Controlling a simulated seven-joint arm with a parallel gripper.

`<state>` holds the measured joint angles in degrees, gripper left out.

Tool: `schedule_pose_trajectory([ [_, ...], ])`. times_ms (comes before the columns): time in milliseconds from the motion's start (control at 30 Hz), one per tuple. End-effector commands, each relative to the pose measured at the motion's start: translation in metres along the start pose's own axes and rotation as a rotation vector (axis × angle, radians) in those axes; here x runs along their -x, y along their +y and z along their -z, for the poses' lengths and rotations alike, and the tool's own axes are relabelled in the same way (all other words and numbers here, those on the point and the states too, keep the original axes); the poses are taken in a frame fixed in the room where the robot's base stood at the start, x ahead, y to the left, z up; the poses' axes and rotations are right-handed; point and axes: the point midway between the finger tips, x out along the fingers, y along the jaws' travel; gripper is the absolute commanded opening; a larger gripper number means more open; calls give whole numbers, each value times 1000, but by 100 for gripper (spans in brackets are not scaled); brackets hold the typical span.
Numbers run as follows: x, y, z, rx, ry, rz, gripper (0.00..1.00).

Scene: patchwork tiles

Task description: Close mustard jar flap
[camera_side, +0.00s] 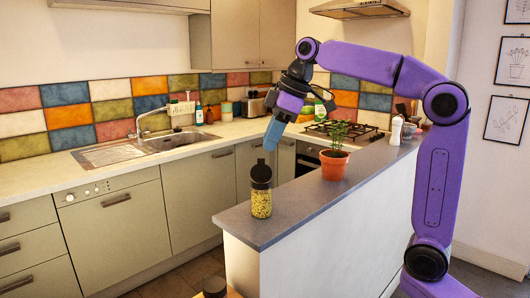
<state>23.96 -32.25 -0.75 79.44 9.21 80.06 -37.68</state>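The mustard jar (261,203) stands upright near the left end of the grey counter. It is clear with yellow contents and a black lid (261,177). A small part sticks up at the top of the lid and looks like the flap (261,162), raised; it is too small to tell its exact angle. My gripper (269,146), with blue fingers, points down just above and slightly right of the jar, apart from it in the picture. The fingers show as one blue shape, so their opening is hidden.
A potted plant (334,165) in an orange pot stands on the counter to the right of the jar. A white shaker (396,131) stands farther right. The counter (290,205) is clear between jar and pot. Behind are a sink (180,141) and a stove (345,130).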

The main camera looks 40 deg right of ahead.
Motion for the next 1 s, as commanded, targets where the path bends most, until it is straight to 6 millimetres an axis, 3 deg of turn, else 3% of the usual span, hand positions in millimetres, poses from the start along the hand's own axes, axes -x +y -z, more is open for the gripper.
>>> schedule_pose_trajectory([
  [100,-20,-1,-1,0,-4,3,29],
  [300,-39,0,0,0,-2,1,29],
  [667,-44,0,0,0,0,0,29],
  [767,-44,0,0,0,0,0,3],
  [1000,-44,0,0,-1,0,2,0],
])
